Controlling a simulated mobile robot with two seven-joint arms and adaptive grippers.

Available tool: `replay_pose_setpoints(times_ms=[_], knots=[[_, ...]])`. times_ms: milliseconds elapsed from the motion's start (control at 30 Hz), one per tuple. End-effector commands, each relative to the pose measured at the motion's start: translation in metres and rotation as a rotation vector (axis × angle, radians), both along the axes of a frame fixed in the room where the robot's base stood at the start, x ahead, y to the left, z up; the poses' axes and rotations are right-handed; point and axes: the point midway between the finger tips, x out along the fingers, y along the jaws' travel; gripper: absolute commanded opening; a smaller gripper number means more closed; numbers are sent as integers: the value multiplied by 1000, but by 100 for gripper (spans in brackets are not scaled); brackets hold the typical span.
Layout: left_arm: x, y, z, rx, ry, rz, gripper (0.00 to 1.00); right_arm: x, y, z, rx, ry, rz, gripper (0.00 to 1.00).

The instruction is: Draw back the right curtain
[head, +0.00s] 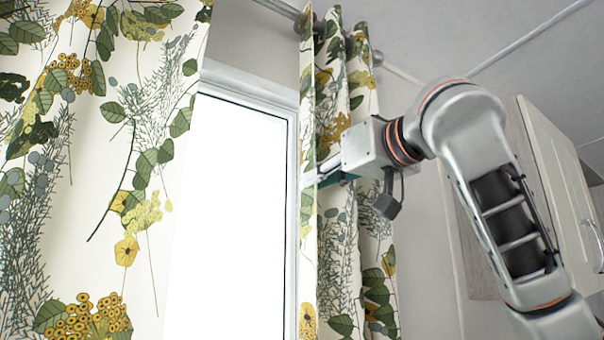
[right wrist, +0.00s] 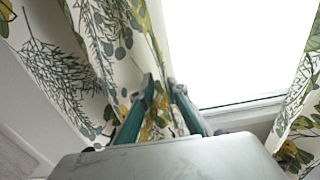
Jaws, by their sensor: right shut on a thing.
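The right curtain (head: 350,235), white with green leaves and yellow flowers, hangs bunched at the right side of the bright window (head: 245,215). My right gripper (head: 318,172) reaches in from the right and is shut on the curtain's edge; its fingertips are partly hidden by the cloth in the head view. In the right wrist view the two green fingers (right wrist: 160,92) pinch a fold of the curtain (right wrist: 105,60). My left gripper is not in view.
The left curtain (head: 95,190) hangs wide at the left, covering part of the window. A curtain rod (head: 280,8) runs along the top. A pale wall cabinet (head: 560,180) with a metal handle stands at the right, behind my right arm.

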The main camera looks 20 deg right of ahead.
Motion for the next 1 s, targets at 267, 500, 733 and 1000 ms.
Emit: replay_pose_setpoints(times_ms=[267,500,733,1000], knots=[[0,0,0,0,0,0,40,1,-4,1,0,-2,0,0],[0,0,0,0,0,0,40,1,-3,1,1,-2,0,32],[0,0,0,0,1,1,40,1,-3,1,0,-1,1,32],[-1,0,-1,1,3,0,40,-17,-10,2,-1,-4,0,32]])
